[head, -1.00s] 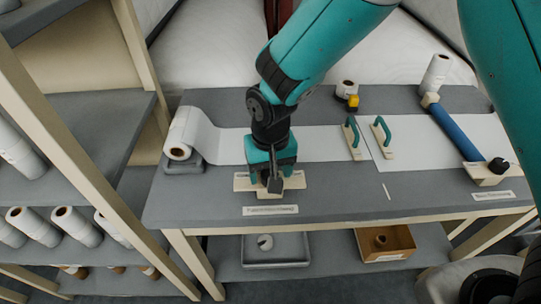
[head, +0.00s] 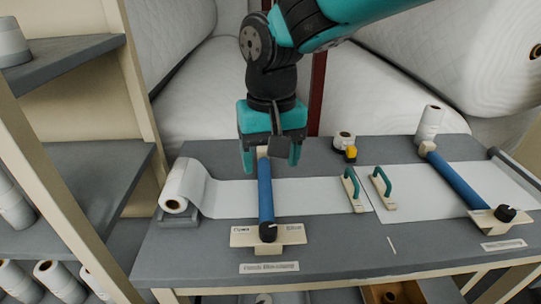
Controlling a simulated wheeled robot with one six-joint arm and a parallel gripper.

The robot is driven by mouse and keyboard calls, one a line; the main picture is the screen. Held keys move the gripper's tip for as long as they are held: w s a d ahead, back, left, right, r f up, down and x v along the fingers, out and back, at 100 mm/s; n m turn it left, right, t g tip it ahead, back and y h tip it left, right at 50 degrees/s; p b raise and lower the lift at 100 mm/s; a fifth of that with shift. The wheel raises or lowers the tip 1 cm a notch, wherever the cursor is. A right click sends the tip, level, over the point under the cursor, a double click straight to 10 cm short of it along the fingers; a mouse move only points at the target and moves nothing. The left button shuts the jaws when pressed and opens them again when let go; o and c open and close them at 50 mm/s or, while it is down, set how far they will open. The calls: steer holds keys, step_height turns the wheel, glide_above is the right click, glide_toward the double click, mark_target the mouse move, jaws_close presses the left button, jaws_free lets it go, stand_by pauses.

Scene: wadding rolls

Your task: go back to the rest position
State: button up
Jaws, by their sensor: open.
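My gripper (head: 271,163) hangs above the table (head: 330,250), fingers pointing down and apart, with nothing seen between them. It is over the far part of a blue bar (head: 265,195) with a black knob, which lies across a white sheet (head: 325,197). The near end of the bar rests on a pale wooden block (head: 268,237). Its far end is partly hidden behind my gripper.
A white roll (head: 183,187) sits on a grey holder at the left. Two green-handled tools (head: 381,188) stand mid-table. A second blue bar (head: 457,180) lies at right. A small roll with a yellow part (head: 345,146) stands behind. Shelves (head: 85,175) flank the left.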

steer(key=s+d+n+y, duration=0.2)
steer(key=s+d, duration=0.3)
steer(key=s, duration=0.3)
steer(key=s+d+r+n+y, duration=0.1)
steer(key=s+d+n+y, duration=0.1)
steer(key=s+d, duration=0.4)
steer(key=shift+s+d+r+n, duration=0.2)
steer(key=shift+s+n, duration=0.4)
steer(key=shift+s, duration=0.65)
